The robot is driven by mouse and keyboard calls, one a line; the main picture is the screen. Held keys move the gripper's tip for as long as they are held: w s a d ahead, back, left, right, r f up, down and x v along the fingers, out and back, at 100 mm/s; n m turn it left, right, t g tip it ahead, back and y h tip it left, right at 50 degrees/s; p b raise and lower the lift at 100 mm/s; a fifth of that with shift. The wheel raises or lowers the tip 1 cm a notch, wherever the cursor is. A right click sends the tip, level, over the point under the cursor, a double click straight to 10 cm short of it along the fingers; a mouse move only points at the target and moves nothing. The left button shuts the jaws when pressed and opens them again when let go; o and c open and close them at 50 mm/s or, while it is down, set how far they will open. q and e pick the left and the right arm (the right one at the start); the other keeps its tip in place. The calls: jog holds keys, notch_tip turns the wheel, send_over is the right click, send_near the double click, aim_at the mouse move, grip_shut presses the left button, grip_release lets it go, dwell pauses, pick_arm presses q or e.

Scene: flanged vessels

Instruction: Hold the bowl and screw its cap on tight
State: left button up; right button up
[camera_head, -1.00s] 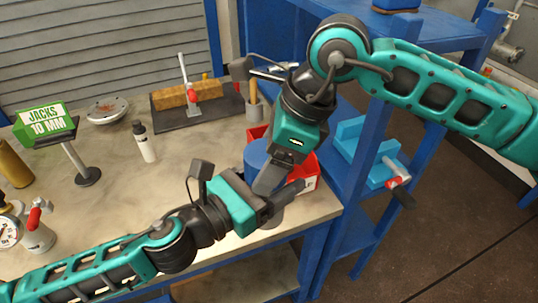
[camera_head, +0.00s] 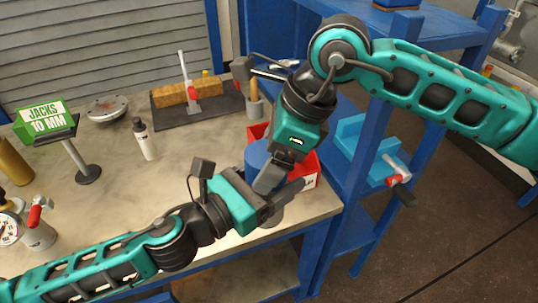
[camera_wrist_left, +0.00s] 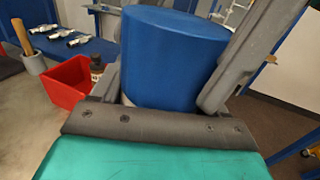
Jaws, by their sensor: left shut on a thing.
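A large smooth blue round piece (camera_head: 257,152), seemingly the cap, shows behind the fingers in the head view. It fills the middle of the left wrist view (camera_wrist_left: 175,55). Below it is a pale strip (camera_wrist_left: 127,101), perhaps the bowl, mostly hidden. My left gripper (camera_head: 275,203) is shut on the bowl, with a finger on either side of the piece. My right gripper (camera_head: 270,180) reaches down from above, close against the blue piece and the left gripper. Its other finger is hidden, so its opening does not show. Whether cap and bowl meet is hidden.
A red bin (camera_head: 304,168) stands right behind the grippers, near the bench corner. A white bottle (camera_head: 145,140), a green sign on a stand (camera_head: 41,118) and a dark mat (camera_head: 205,107) are on the bench. A blue shelf rack (camera_head: 363,190) stands to the right.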

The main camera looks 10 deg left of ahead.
jog(key=shift+s+f, duration=0.2)
jog(key=shift+f, duration=0.15)
jog(key=o, duration=0.3)
jog(key=shift+s, duration=0.1)
jog(key=shift+o, duration=0.2)
jog(key=shift+s+r, duration=0.1)
jog(key=shift+r, duration=0.15)
jog(key=shift+w+d+r, duration=0.1)
jog(key=shift+d+r, duration=0.05)
jog(key=shift+r, duration=1)
jog(key=shift+w+d+r, duration=0.1)
jog(key=shift+d+r, duration=0.05)
jog(key=shift+r, duration=0.95)
jog(key=shift+w+d+r, duration=0.1)
jog(key=shift+d+r, duration=0.05)
jog(key=shift+r, duration=1)
jog(key=w+d+f+n+g, duration=0.1)
jog(key=d+f+n, duration=0.2)
jog(key=d, duration=0.3)
jog(key=w+d+f+n+g+h, duration=0.1)
jog(key=w+d+f+n+g, duration=0.1)
jog(key=d+f+n, duration=0.2)
jog(key=shift+d+f+n, duration=0.15)
jog(key=shift+d+n, duration=0.45)
jog(key=shift+d, duration=0.75)
